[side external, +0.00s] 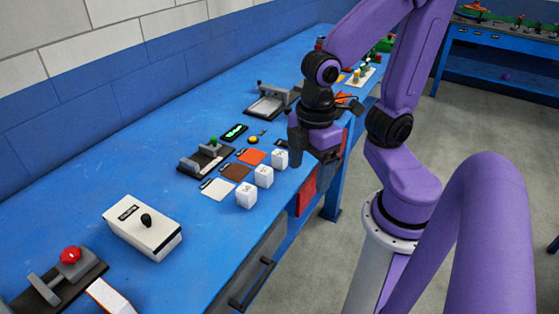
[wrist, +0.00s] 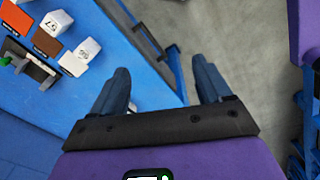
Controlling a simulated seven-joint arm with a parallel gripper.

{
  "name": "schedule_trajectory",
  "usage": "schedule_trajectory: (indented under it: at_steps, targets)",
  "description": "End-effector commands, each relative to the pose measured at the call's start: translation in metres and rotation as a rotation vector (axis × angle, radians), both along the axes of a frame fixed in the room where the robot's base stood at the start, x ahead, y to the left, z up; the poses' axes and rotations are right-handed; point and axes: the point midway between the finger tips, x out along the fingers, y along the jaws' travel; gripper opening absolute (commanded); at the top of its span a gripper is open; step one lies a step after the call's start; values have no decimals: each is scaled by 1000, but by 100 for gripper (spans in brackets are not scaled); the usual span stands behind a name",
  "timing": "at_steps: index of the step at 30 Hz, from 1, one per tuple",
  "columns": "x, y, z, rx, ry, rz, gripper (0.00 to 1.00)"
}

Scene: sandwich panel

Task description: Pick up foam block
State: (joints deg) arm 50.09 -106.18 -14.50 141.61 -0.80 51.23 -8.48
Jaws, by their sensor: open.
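Three small white cubes stand in a row near the bench's front edge: a near one (side external: 246,195), a middle one (side external: 264,176) and a far one (side external: 281,158). Their marks are too small to read, so I cannot tell which is the foam block. In the wrist view two cubes show at upper left, one higher (wrist: 57,20) and one lower (wrist: 87,49). My gripper (side external: 313,157) hangs to the right of the far cube, touching no cube.
White (side external: 217,189), brown (side external: 235,171) and orange (side external: 252,156) flat squares lie beside the cubes. Behind them is a dark clamp fixture (side external: 205,160). A white box with a black knob (side external: 142,227) stands at front left. The blue bench (side external: 110,185) is clear at left.

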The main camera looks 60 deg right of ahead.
Motion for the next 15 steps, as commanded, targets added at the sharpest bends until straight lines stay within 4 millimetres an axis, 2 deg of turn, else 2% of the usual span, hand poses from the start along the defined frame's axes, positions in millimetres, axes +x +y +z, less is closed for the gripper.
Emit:
schedule_trajectory:
  at_steps: [3,8,15]
  targets:
    - [33,-5,-3,-16,-11,29,78]
    - [74,-20,-8,-38,-21,89,78]
    - [132,-58,-19,-75,-21,178,78]
